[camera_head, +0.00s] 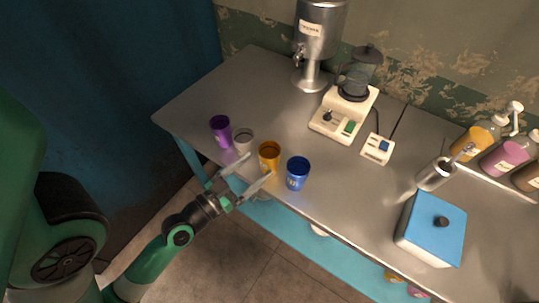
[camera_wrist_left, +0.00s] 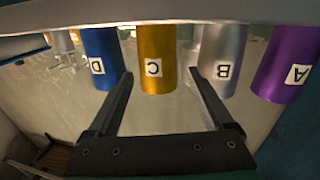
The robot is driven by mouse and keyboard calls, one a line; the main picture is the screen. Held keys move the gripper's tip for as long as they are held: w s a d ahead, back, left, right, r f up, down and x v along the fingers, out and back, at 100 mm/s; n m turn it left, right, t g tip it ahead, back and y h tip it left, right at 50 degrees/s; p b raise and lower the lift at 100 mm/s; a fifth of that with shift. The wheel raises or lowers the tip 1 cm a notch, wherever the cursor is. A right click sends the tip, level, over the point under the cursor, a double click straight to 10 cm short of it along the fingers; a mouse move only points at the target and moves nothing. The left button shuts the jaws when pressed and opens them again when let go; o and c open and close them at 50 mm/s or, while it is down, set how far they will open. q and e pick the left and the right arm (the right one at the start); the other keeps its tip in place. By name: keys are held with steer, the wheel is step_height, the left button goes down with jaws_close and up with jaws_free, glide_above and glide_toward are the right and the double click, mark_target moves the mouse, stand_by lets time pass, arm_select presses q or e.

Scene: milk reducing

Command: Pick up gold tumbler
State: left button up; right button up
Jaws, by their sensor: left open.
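The gold tumbler (camera_head: 269,154) stands upright near the front edge of the metal table, between a silver and a blue tumbler. My left gripper (camera_head: 258,168) reaches in from the table's front, open and empty, with its fingertips close to the gold tumbler. In the left wrist view, the gold tumbler (camera_wrist_left: 156,55), labelled C, shows between the two spread fingers of the gripper (camera_wrist_left: 159,74). I cannot tell whether the fingers reach around it. My right gripper is not in view.
The silver tumbler B (camera_head: 243,140) and purple tumbler (camera_head: 221,132) stand to the left, and the blue tumbler (camera_head: 298,173) close on the right. A blender (camera_head: 348,100), a metal dispenser (camera_head: 319,30) and a blue-lidded box (camera_head: 432,228) stand on the table (camera_head: 200,95).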

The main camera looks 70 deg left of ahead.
mark_target(262, 161)
arm_select(q)
steer(key=shift+w+a, duration=0.1)
steer(key=shift+w, duration=0.2)
steer(key=shift+w+a+r+p, duration=0.2)
steer(key=shift+w+p, duration=0.2)
steer(key=shift+p, duration=0.25)
steer(key=shift+w+a+r+p, duration=0.15)
steer(key=shift+w+p, duration=0.2)
steer(key=shift+p, duration=0.25)
steer(key=p+x, duration=0.1)
steer(key=x, duration=0.1)
steer(key=shift+w+a+f, duration=0.1)
steer(key=shift+w+f, duration=0.1)
steer(key=shift+w, duration=0.2)
steer(key=shift+w+a+f, duration=0.1)
steer(key=shift+w, duration=0.2)
steer(key=shift+f, duration=0.1)
steer(key=shift+s, duration=0.1)
steer(key=shift+c, duration=0.6)
steer(key=c, duration=1)
steer(key=shift+r+p, duration=0.5)
steer(key=shift+c, duration=0.2)
step_height(262, 161, up, 3)
steer(key=shift+f+p, duration=0.15)
steer(key=shift+p, duration=1)
steer(key=s+d+r+p, duration=0.7)
steer(key=d+p, duration=0.5)
steer(key=p, duration=0.9)
step_height(262, 161, up, 2)
steer(key=shift+r, duration=0.15)
